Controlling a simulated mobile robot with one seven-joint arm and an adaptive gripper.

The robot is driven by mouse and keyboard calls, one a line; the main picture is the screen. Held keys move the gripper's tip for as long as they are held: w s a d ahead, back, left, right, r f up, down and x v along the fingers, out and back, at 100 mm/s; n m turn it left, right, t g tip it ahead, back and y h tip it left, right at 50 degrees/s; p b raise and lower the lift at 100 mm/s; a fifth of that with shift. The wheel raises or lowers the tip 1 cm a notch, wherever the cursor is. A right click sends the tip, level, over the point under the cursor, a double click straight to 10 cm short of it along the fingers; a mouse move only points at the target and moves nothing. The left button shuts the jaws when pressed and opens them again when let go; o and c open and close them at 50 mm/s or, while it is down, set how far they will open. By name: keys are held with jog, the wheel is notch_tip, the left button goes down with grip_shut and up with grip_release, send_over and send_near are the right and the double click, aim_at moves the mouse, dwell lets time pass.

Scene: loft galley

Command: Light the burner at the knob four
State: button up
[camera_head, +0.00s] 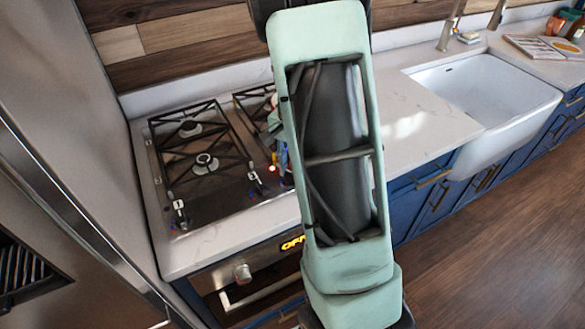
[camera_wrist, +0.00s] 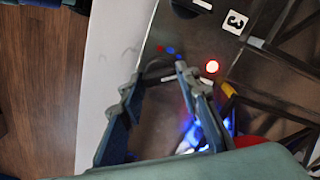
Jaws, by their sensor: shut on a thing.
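The gas hob (camera_head: 188,155) is set in the pale counter at the left of the head view. In the wrist view, my gripper (camera_wrist: 156,78) is closed around a dark knob (camera_wrist: 158,68) near the hob's edge. The knob's own number is hidden. A label "3" (camera_wrist: 235,22) stands beside another knob (camera_wrist: 190,8). A red light (camera_wrist: 212,67) glows near my right finger. A blue-white glow (camera_wrist: 190,140) shows behind that finger; I cannot tell whether it is flame. In the head view, my arm mostly hides my gripper and the hob's right side.
Burner grates (camera_head: 205,162) rise over the hob. An oven front with a knob (camera_head: 242,273) and a lit yellow display (camera_head: 292,243) is below. A tall metal-fronted appliance (camera_head: 60,130) stands close at left. The counter between hob and sink (camera_head: 485,90) is clear.

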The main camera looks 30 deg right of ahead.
jog(key=o, duration=1.2)
jog(key=shift+c, duration=0.2)
jog(key=shift+r, duration=0.1)
notch_tip(320, 180, up, 12)
jog(key=shift+d, duration=0.1)
